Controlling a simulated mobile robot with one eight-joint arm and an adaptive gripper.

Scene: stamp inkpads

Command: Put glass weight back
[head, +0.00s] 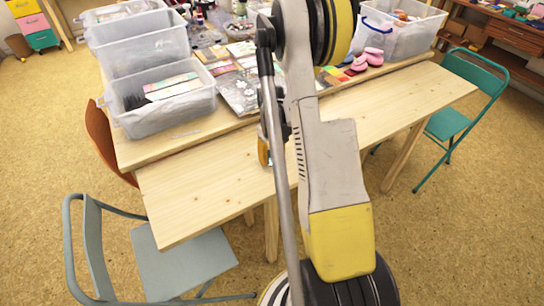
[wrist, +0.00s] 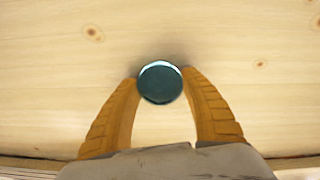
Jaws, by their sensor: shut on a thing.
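The glass weight (wrist: 160,82) is a round, dark teal disc with a pale, shiny rim. In the wrist view it sits between the tips of my gripper (wrist: 160,88), whose two orange ribbed fingers are shut on it from both sides. Pale wood with knots lies below it; I cannot tell whether the weight touches the wood or is just above it. In the head view my own arm hides the weight and most of the gripper.
The front wooden bench (head: 205,194) is bare where it shows. Clear plastic bins (head: 165,118) and craft supplies crowd the table behind. Another bin (head: 405,40) and pink objects (head: 366,58) stand at back right. A grey-blue chair (head: 185,265) and a green chair (head: 450,123) flank the bench.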

